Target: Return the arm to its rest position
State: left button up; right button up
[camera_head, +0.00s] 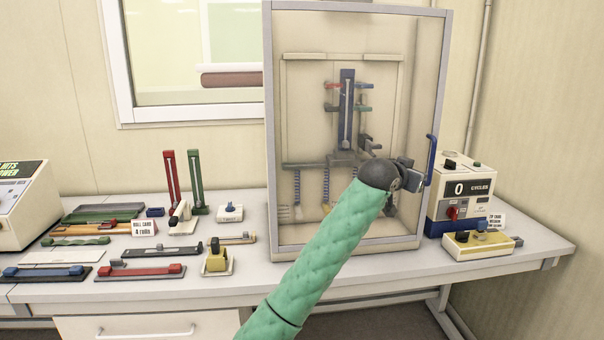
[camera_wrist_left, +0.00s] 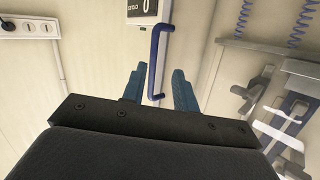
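My left arm, in a green quilted sleeve, reaches up from the bottom of the head view to the right side of the test cabinet. My left gripper (camera_head: 410,182) is beside the blue door handle (camera_head: 432,160), partly hidden behind the dark wrist. In the left wrist view the blue fingers of the gripper (camera_wrist_left: 157,72) stand apart. The blue handle (camera_wrist_left: 154,50) shows between and beyond them, and I cannot tell whether they touch it. The clear-fronted cabinet (camera_head: 268,130) appears shut. My right gripper is out of view.
A cycle counter (camera_head: 460,188) and yellow control box (camera_head: 480,244) stand right of the cabinet on the bench (camera_head: 380,262). Several tools and gauges crowd the bench on the left, including red (camera_head: 171,180) and green (camera_head: 195,180) uprights. The space before the bench looks clear.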

pick_arm(q)
jog(key=s+a+r+n+t+y, duration=0.1)
jog(key=s+a+r, duration=0.15)
jog(key=a, duration=0.35)
jog(key=s+a+r+y, duration=0.1)
jog(key=s+a+y, duration=0.1)
jog(key=s+a, duration=0.35)
jog(key=s+a+f+n+g+y, duration=0.15)
jog(key=s+a+f, duration=0.35)
jog(key=a+f, duration=0.6)
jog(key=s+a+f+n+g+y, duration=0.1)
jog(key=s+a+f+n+y, duration=0.3)
jog(key=a+f, duration=0.75)
jog(key=s+a+f+g, duration=0.2)
jog(key=s+a+f, duration=0.1)
jog(key=s+f, duration=0.8)
jog(key=s+a+f+n+g, duration=0.1)
jog(key=s+a+f+g, duration=0.2)
jog(key=s+f, duration=0.8)
jog(key=s+a+f+g, duration=0.2)
jog(key=s+a+f, duration=0.3)
jog(key=s+f, duration=0.7)
jog(key=s+y, duration=0.1)
jog(key=s, duration=0.3)
jog(key=shift+s+a+n+g, duration=0.25)
jog(key=shift+s+n+g, duration=0.1)
